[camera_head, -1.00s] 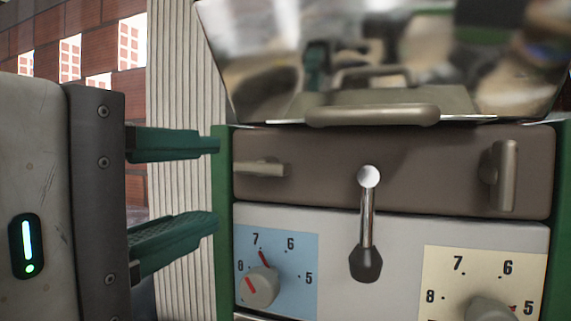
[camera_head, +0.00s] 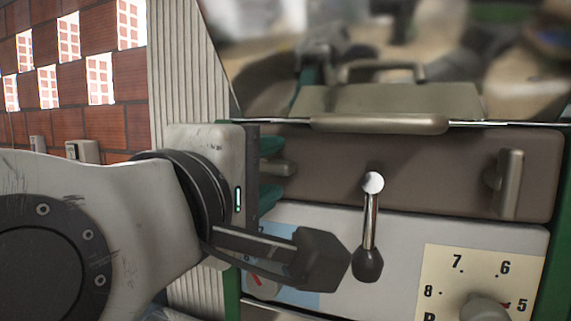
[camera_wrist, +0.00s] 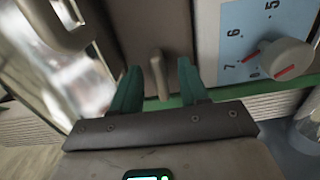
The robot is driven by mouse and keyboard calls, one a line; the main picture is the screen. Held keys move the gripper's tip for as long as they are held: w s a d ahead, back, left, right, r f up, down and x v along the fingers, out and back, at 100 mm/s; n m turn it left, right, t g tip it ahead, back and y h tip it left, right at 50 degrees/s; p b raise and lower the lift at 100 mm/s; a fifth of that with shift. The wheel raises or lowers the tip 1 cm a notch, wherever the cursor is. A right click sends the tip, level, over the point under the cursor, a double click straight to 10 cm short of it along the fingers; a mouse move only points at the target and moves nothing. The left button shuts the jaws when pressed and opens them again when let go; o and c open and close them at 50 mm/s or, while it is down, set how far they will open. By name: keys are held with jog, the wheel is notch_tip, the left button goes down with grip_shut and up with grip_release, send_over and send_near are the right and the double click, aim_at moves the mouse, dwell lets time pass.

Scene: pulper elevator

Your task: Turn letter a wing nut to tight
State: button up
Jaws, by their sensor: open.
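A grey-brown wing nut (camera_head: 283,168) lies level on the left of the brown panel (camera_head: 400,160). It also shows in the wrist view (camera_wrist: 157,68), between my teal fingers. My gripper (camera_head: 270,172) is open at the panel's left end, one finger above the nut and one below. In the wrist view my gripper (camera_wrist: 160,75) has a gap on both sides of the nut, and I see no contact. A second wing nut (camera_head: 510,185) stands upright on the panel's right. I see no letter on either nut.
A chrome lever with a black knob (camera_head: 369,262) hangs mid-panel, close to my wrist. A dial (camera_wrist: 286,57) on a blue plate is beside the left nut, and another dial (camera_head: 487,307) is lower right. A metal lid with a handle (camera_head: 380,124) is above.

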jog(key=shift+c, duration=0.2)
grip_shut()
jog(key=shift+m, duration=0.3)
jog(key=shift+w+a+f+m+b, duration=0.15)
jog(key=shift+m+b, duration=1.3)
jog(key=shift+m, duration=1.35)
jog(key=shift+s+a+f+m+b, duration=0.1)
jog(key=shift+m+b, duration=1.35)
jog(key=shift+m, duration=1.35)
jog(key=shift+w+a+f+m+b, duration=0.15)
jog(key=shift+m+b, duration=1.3)
jog(key=shift+m, duration=1.35)
jog(key=shift+s+d, duration=0.1)
